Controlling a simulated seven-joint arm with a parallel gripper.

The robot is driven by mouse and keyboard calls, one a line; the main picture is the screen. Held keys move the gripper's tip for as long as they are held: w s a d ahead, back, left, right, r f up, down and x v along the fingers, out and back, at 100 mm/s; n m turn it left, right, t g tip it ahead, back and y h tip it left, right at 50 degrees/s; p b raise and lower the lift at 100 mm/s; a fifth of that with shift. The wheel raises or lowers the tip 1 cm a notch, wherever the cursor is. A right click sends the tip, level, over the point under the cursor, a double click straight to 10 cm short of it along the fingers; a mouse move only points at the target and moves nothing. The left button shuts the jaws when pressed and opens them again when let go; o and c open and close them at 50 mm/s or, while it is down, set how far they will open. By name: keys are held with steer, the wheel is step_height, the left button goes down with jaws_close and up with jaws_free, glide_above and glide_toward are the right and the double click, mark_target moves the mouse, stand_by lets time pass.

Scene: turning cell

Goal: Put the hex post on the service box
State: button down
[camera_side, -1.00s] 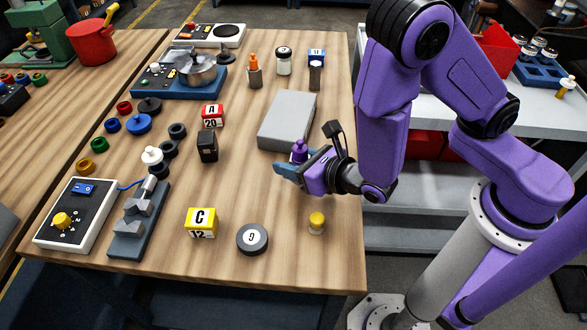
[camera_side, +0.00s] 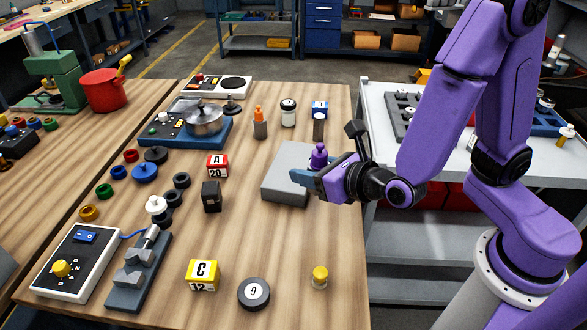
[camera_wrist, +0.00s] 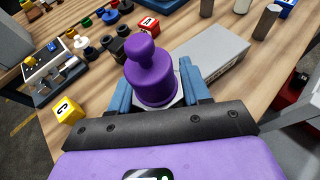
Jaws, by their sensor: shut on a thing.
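The hex post (camera_side: 318,157) is purple, with a round knob on top and a wider body. In the wrist view it (camera_wrist: 150,75) stands upright between the blue fingers; its lower end is partly hidden. My gripper (camera_side: 306,176) is shut on it. The service box (camera_side: 285,170) is a flat grey block on the wooden table. In the side view the post and fingers overlap the box's right part; I cannot tell the exact height between them. In the wrist view the box (camera_wrist: 212,50) lies beyond the post, to the right.
A grey cylinder (camera_side: 319,126), a white jar (camera_side: 288,112) and an orange-topped post (camera_side: 260,122) stand behind the box. A black block (camera_side: 211,196) stands to its left. A yellow-capped piece (camera_side: 320,277) and a dark disc (camera_side: 254,294) are in front. Table between is clear.

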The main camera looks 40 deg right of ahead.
steer(key=s+d+r+m+h, duration=0.1)
steer(key=d+r, duration=0.4)
steer(key=d, duration=0.2)
glide_above(286, 177)
step_height(286, 177, down, 10)
steer(key=shift+d+r, duration=0.1)
steer(key=shift+r, duration=0.05)
steer(key=shift+w+f, duration=0.15)
steer(key=shift+f, duration=1.5)
steer(key=shift+f, duration=0.15)
steer(key=c, duration=0.5)
jaws_free()
steer(key=shift+f, duration=0.1)
